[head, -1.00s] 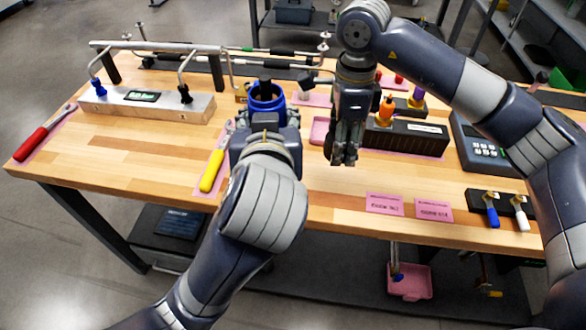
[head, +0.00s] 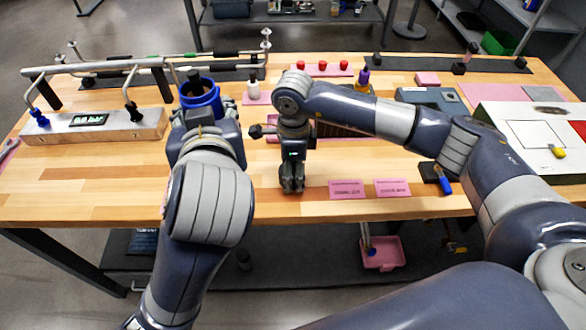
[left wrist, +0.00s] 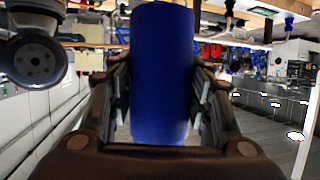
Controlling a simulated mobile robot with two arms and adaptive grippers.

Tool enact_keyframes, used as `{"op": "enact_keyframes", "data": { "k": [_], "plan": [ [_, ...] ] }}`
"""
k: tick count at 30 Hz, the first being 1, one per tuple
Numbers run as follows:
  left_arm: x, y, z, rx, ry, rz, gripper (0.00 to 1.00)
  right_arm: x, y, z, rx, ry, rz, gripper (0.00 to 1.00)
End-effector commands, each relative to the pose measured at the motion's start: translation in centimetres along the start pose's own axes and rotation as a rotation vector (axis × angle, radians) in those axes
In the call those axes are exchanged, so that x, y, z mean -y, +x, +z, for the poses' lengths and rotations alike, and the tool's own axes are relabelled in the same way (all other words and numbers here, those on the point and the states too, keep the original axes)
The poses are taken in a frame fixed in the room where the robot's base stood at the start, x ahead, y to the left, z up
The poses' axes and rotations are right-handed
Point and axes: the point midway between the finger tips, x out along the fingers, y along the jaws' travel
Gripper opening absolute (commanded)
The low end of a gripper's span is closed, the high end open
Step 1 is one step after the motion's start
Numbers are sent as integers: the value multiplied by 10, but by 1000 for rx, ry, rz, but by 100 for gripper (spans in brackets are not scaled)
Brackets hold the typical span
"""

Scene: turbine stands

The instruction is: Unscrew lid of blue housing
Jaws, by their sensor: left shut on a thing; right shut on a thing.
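The blue housing (head: 201,106) stands upright at the left of the workbench in the head view. My left gripper (head: 205,130) is shut on it. In the left wrist view the housing (left wrist: 162,75) is a plain blue cylinder between the two fingers. A dark piece (head: 195,77) shows at the housing's top; I cannot tell whether it is the lid. My right gripper (head: 292,185) points down to the right of the housing, apart from it, near the bench front. Its fingers are shut; what they hold is too small and dark to make out.
A metal box with a display (head: 92,124) stands left of the housing. A black knob-like piece (head: 257,131) shows beside my right gripper. Pink labels (head: 347,189) lie to the right. Red caps (head: 322,66) stand at the back.

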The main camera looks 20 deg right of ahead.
Motion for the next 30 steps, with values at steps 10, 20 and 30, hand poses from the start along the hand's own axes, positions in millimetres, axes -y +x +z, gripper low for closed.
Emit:
{"op": "enact_keyframes", "data": {
  "k": [10, 20, 30],
  "plan": [
    [0, 0, 1, -4, -1, 1, 0, 0, 5, 0, 0, -2, -2, 19],
    [0, 0, 1, -4, -1, 1, 0, 0, 5, 0, 0, -1, -1, 68],
    [0, 1, 3, -4, -1, 1, 0, 2, -7, 1, 3, -1, -5, 68]
  ]
}}
